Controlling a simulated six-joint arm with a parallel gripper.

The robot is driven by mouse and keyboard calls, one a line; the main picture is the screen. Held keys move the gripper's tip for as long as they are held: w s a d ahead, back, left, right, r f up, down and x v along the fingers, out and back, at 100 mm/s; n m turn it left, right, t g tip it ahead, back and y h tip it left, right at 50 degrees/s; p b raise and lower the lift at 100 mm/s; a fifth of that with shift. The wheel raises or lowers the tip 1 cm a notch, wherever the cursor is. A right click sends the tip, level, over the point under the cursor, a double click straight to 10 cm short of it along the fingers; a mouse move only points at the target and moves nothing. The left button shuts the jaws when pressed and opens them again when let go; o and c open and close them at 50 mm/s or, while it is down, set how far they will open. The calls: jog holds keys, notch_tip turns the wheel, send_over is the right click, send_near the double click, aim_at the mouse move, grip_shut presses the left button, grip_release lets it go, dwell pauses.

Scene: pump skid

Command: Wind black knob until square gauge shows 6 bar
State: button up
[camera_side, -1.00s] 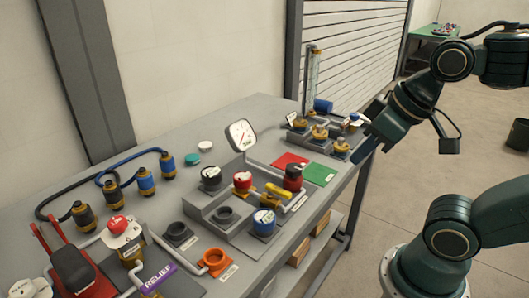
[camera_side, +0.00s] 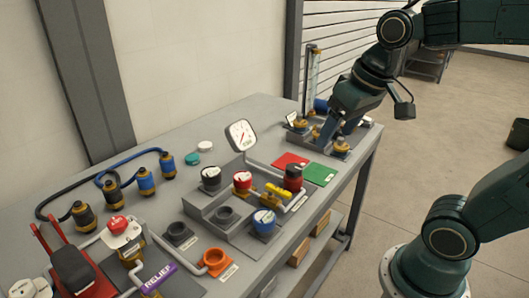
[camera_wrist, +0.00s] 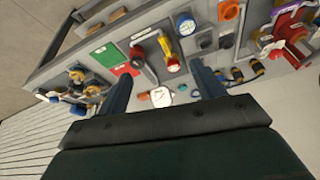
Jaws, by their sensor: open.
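The white-faced gauge (camera_side: 241,135) stands upright behind the stepped grey block; its reading is too small to tell. It also shows in the wrist view (camera_wrist: 161,96), between my fingers but beyond them. A black knob (camera_side: 211,177) with a pale label sits on the block's left back corner, below the gauge. I cannot pick it out surely in the wrist view, where my right finger may hide it. My gripper (camera_side: 335,128) is open and empty, pointing down over the far right fittings, well apart from the knob. Its two spread fingers frame the wrist view (camera_wrist: 159,72).
Beside the black knob are a red knob (camera_side: 242,180), a yellow handle (camera_side: 276,190), a dark red-marked knob (camera_side: 293,177) and a blue knob (camera_side: 264,221). A glass tube (camera_side: 313,75) stands at the back right.

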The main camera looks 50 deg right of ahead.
jog(key=w+d+f+m+g, duration=0.2)
jog(key=w+d+m, duration=0.3)
jog(key=w, duration=0.5)
jog(key=m+g, duration=0.2)
send_over(294, 166)
notch_tip(294, 166, down, 6)
jog(key=shift+a, duration=0.1)
jog(key=shift+f, duration=6.8)
jog(key=shift+c, duration=0.5)
jog(key=c, duration=0.9)
